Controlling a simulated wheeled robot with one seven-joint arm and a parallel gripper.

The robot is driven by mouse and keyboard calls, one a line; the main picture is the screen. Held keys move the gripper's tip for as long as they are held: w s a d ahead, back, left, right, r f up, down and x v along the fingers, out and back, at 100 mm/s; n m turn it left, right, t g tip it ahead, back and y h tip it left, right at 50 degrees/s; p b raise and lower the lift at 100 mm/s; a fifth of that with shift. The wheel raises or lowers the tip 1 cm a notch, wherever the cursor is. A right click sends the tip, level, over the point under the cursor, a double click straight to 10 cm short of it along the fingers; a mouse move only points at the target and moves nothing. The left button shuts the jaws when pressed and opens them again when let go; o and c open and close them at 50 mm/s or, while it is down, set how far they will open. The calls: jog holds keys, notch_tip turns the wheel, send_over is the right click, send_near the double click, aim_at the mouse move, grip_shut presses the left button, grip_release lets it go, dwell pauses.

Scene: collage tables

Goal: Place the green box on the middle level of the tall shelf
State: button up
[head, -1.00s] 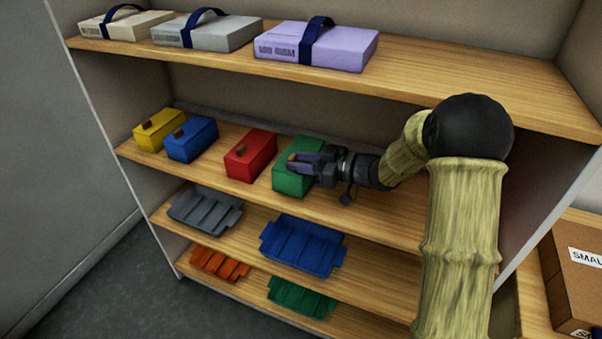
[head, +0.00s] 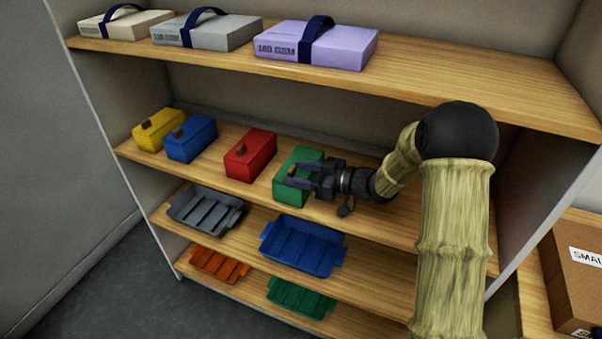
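The green box (head: 291,190) sits upright on the shelf board (head: 356,208) below the top one of the tall shelf. It is at the right end of a row of coloured boxes and has a small brown knob on top. My gripper (head: 293,175) reaches in from the right over the box top. Its two dark fingers are spread apart, with the knob close to their tips. The gripper covers part of the box's right side. I cannot tell whether a finger touches the box.
Red (head: 250,156), blue (head: 191,139) and yellow (head: 158,130) boxes stand left of the green one. Strapped packages, the nearest lavender (head: 345,48), lie on the board above. Trays such as the blue one (head: 302,246) fill lower boards. The board right of my gripper is free.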

jog(key=shift+r, duration=0.15)
jog(key=v, duration=1.2)
jog(key=shift+w, duration=0.1)
